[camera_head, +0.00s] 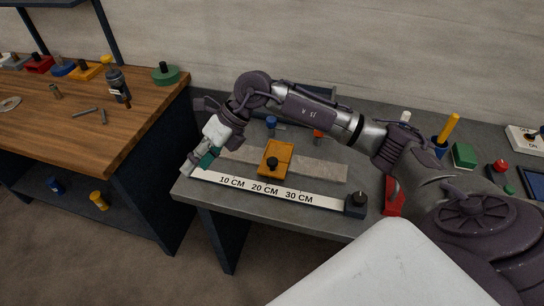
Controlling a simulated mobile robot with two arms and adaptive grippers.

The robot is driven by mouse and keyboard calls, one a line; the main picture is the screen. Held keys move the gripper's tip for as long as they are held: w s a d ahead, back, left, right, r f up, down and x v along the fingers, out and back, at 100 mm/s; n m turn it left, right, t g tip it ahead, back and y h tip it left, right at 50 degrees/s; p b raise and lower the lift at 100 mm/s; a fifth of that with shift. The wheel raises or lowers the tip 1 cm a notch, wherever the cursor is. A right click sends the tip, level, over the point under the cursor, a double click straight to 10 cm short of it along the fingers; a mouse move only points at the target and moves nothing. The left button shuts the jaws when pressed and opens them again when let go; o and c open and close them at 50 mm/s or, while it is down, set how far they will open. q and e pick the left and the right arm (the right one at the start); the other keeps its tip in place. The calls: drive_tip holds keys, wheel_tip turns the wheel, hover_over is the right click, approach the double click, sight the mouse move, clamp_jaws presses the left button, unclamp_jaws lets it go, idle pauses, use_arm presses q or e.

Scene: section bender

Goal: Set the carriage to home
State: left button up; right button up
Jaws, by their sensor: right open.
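The carriage looks to be the orange block (284,151) with a black knob on top. It sits across a grey metal rail (320,172) on the grey bench, just behind the 20 CM mark of a white scale (262,188). My right gripper (192,162) is open at the left end of the scale, left of the carriage and apart from it. A teal piece (208,159) shows beside its fingers, partly hidden; I cannot tell whether they touch it. My left gripper is out of view.
A black block with a knob (355,204) stands at the scale's right end. A red bar (393,197), green box (464,155) and blue cup with a yellow stick (440,146) are farther right. A wooden table (70,130) stands at left, across a gap.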

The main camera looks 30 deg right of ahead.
drive_tip(key=w+d+h, duration=0.2)
drive_tip(key=d+h, duration=0.4)
drive_tip(key=d, duration=0.8)
drive_tip(key=r+m+g+h, duration=0.1)
drive_tip(key=r+m+h, duration=0.1)
drive_tip(key=h, duration=0.1)
hover_over(272, 160)
wheel_tip(272, 160, down, 13)
drive_tip(key=p, duration=0.3)
drive_tip(key=shift+s, duration=0.1)
drive_tip(key=shift+f, duration=0.55)
clamp_jaws()
